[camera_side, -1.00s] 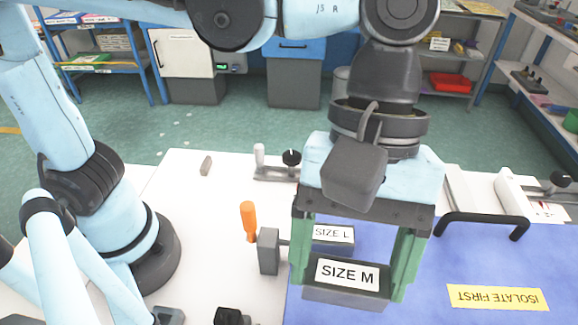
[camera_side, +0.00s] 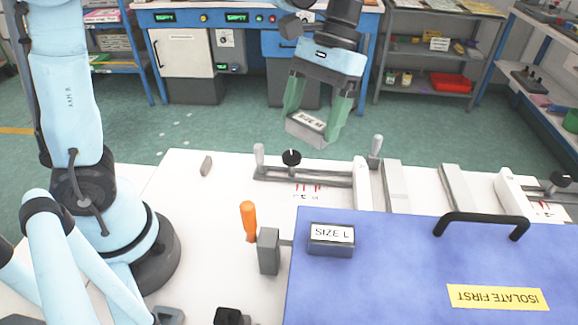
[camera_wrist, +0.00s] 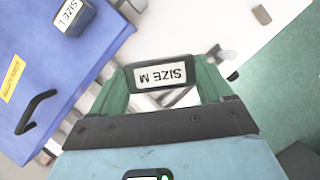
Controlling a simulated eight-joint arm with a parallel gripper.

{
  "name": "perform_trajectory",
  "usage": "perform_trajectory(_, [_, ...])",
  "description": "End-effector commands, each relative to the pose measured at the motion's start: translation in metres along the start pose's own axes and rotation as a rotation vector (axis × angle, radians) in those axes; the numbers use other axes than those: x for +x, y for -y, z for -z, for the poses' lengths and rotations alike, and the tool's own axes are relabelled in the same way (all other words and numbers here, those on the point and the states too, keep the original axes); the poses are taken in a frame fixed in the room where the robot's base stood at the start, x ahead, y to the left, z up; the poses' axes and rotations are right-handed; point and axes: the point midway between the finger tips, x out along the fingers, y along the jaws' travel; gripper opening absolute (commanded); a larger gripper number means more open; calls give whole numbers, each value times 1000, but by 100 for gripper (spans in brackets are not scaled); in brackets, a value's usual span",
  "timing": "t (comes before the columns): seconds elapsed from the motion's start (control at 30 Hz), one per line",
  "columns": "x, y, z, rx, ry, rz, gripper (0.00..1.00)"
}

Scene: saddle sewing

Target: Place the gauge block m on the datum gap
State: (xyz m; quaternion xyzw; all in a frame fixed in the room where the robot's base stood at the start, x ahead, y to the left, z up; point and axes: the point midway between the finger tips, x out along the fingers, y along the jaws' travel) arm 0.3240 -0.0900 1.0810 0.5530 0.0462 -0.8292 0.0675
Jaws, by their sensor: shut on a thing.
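The gauge block m (camera_side: 308,127), a grey block with a white SIZE M label, is held between the green fingers of my gripper (camera_side: 312,118). It is tilted in the side view and hangs in the air above and behind the far edge of the white bench. In the wrist view the block (camera_wrist: 161,74) sits between the two green fingers with its label upside down. I see light bars with gaps between them on the bench (camera_side: 425,185); I cannot tell which gap is the datum gap. The SIZE L block (camera_side: 331,239) lies on the blue lid.
The blue lid (camera_side: 400,262) has a black handle (camera_side: 482,224) and a yellow ISOLATE FIRST label (camera_side: 497,297). A clamp rail with knobs (camera_side: 303,172) stands at the bench's back. An orange-handled clamp (camera_side: 249,222) is at the lid's left edge. The bench's left part is mostly clear.

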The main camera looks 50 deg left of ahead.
Motion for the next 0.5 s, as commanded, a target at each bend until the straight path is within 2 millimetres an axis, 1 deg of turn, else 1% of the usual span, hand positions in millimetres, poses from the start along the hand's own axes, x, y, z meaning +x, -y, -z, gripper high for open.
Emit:
perform_trajectory(0.03, [-1,17,7,18,1,8,21])
perform_trajectory(0.1, [-2,37,13,55,2,23,21])
perform_trajectory(0.2, [-3,60,19,97,1,41,21])
perform_trajectory(0.3, [-3,76,22,127,1,52,21])
perform_trajectory(0.4, [-2,86,23,141,1,57,21])
perform_trajectory(0.5, [1,96,20,126,0,50,21])
